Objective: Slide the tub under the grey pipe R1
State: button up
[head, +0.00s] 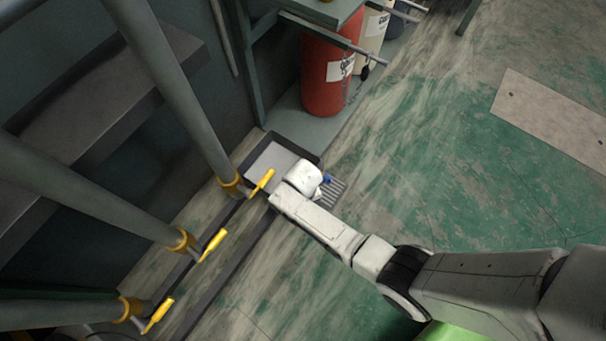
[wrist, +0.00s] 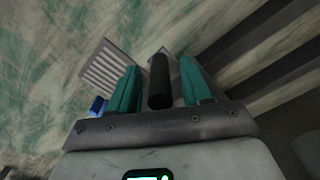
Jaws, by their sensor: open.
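The tub (head: 268,160) looks like a shallow dark-rimmed tray with a grey inside, on the floor beside the lower end of the nearest-to-rack grey pipe (head: 180,95). Two more grey pipes (head: 100,205) (head: 60,313) stand to its lower left; no R1 label is readable. My gripper (wrist: 158,65) is low at the tub's right side; its fingers are hidden in the head view. In the wrist view its teal fingers are apart, with a black upright bar (wrist: 159,85) between them. I cannot tell whether they touch it or whether it belongs to the tub.
A slotted grate (head: 335,192) lies on the floor right of my gripper, also in the wrist view (wrist: 100,70). Yellow valve levers (head: 213,245) stick out from the pipes. A red cylinder (head: 322,75) stands on a rack behind. Dark rails (head: 225,272) run along the floor.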

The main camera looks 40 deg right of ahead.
grip_shut()
dwell(0.5)
